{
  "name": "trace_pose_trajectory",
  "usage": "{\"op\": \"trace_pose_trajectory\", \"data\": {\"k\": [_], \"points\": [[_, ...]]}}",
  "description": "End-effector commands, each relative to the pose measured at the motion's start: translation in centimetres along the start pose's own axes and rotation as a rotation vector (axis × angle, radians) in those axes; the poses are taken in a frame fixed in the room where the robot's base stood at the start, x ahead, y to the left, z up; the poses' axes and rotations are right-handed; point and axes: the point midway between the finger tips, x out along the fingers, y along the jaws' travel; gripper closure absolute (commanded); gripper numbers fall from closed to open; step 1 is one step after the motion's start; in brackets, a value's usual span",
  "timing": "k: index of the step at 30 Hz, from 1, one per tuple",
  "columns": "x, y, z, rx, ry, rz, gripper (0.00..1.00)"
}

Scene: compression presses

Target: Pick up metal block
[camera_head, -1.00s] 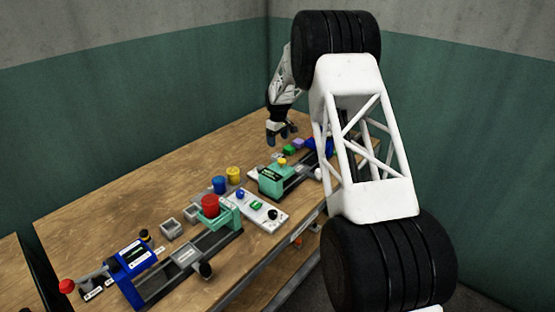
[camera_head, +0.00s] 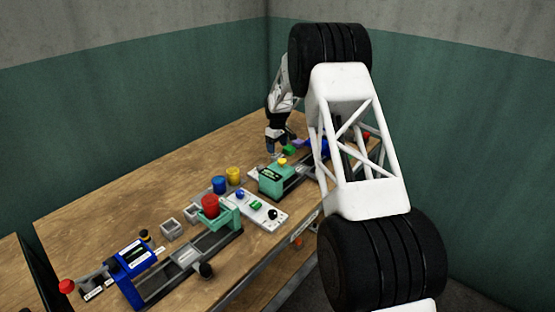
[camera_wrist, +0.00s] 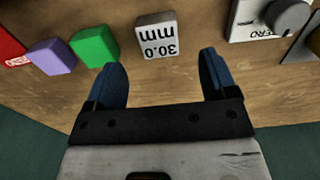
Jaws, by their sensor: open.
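The metal block (camera_wrist: 157,38) is a small silver block marked "30.0 mm", upside down in the wrist view, standing on the wooden table. My gripper (camera_wrist: 163,80) is open and empty, with its two blue fingertips apart. The block lies just beyond the fingertips in the wrist view, within the width between them. In the head view my gripper (camera_head: 276,147) is low over the far part of the table, and I cannot make out the metal block clearly there.
A green block (camera_wrist: 95,47) and a purple block (camera_wrist: 52,56) stand left of the metal block in the wrist view, with a red object (camera_wrist: 10,46) beyond. A panel with a grey knob (camera_wrist: 288,16) is at right. The presses (camera_head: 190,255) line the table's front side.

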Motion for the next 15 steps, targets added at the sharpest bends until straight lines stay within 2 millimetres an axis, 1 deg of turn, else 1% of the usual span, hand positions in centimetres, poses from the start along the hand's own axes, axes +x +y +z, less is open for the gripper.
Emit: {"op": "trace_pose_trajectory", "data": {"k": [10,15], "points": [[0.2,0.0,0.0,0.000,0.000,0.000,0.21],[1.4,0.1,0.0,0.000,-0.002,-0.002,0.21]]}}
